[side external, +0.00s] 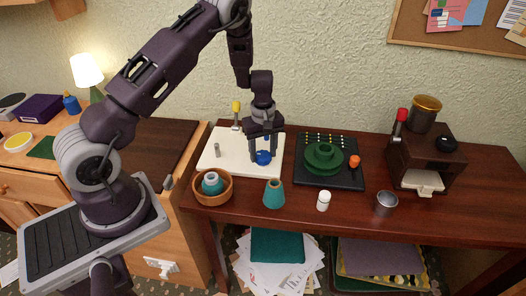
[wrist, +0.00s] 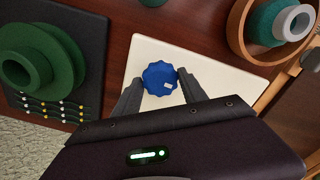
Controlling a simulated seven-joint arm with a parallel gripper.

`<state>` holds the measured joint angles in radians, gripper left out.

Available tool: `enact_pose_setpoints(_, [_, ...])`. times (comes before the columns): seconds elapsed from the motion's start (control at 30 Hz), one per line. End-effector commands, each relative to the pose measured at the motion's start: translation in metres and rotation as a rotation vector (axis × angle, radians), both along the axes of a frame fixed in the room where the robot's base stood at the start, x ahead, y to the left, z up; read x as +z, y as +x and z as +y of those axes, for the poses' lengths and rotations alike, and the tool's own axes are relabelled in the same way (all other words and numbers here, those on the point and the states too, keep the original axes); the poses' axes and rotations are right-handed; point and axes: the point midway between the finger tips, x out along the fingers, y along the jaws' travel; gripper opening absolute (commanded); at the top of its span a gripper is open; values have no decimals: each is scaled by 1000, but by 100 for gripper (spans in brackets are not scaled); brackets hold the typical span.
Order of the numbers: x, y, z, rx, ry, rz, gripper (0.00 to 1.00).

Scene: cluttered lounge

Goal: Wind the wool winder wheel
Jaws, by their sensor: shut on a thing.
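A green stepped wheel (side external: 323,157) lies on a black board (side external: 344,180) in the middle of the table, with an orange knob (side external: 354,161) at its right. The green wheel (wrist: 28,58) also shows at the left of the wrist view. My gripper (side external: 265,155) is over the white board (side external: 212,163), left of the black board. Its fingers are shut on a scalloped blue knob (wrist: 160,78), one on each side. The blue knob (side external: 264,158) is partly behind the fingers in the side view. I cannot tell which part is the wool winder.
The white board also bears a grey post (side external: 217,150) and a yellow-topped lever (side external: 236,108). A wooden bowl (side external: 228,189), teal cone (side external: 274,195), white bottle (side external: 323,201) and metal cup (side external: 385,204) stand along the front. A brown machine (side external: 429,164) stands at right.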

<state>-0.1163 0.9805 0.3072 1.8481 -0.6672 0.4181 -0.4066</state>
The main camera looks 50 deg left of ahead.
Motion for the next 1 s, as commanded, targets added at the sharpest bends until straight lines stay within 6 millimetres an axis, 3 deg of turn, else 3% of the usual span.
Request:
enact_pose_setpoints(0.7, [1, 1, 0, 71, -1, -3, 9])
enact_pose_setpoints(0.73, [1, 1, 0, 71, 0, -2, 53])
enact_pose_setpoints(0.83, [1, 1, 0, 70, 0, -2, 71])
enact_pose_setpoints(1.0, [0, 1, 0, 69, 0, -1, 71])
